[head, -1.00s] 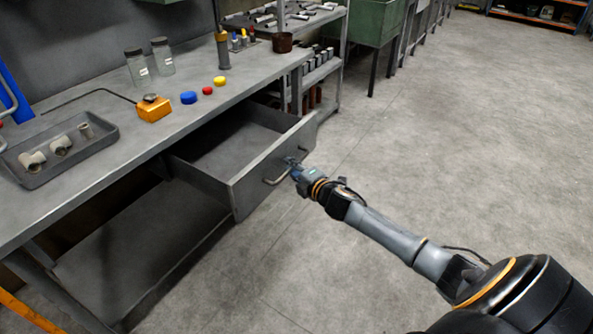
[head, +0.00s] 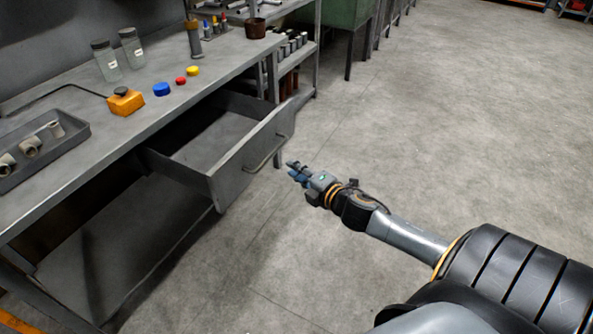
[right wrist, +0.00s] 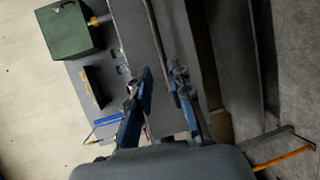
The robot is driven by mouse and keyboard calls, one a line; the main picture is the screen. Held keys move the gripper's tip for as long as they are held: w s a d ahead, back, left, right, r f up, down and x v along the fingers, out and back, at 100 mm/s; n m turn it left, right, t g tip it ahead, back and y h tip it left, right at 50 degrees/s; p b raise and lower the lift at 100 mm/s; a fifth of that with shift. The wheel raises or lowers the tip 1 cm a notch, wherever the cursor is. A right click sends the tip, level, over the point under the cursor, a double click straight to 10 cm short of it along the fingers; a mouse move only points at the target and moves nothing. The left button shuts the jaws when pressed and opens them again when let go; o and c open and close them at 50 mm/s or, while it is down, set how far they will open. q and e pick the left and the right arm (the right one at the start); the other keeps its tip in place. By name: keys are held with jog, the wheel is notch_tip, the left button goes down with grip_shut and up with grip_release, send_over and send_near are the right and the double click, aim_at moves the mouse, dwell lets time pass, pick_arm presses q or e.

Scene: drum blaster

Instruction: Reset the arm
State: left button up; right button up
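My right arm comes in from the lower right in the head view, with its right gripper (head: 293,172) off to the right of the grey drawer (head: 232,178). In the right wrist view the two blue fingers of the right gripper (right wrist: 162,84) are apart with nothing held between them. The drawer is pulled out of the workbench, and its inside looks empty. My left gripper is not in view.
The workbench top (head: 112,138) carries an orange block (head: 126,103), blue, red and yellow caps, two glass jars and a grey tray (head: 72,146) of pipe fittings. The floor to the right is open.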

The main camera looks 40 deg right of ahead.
dwell(0.4)
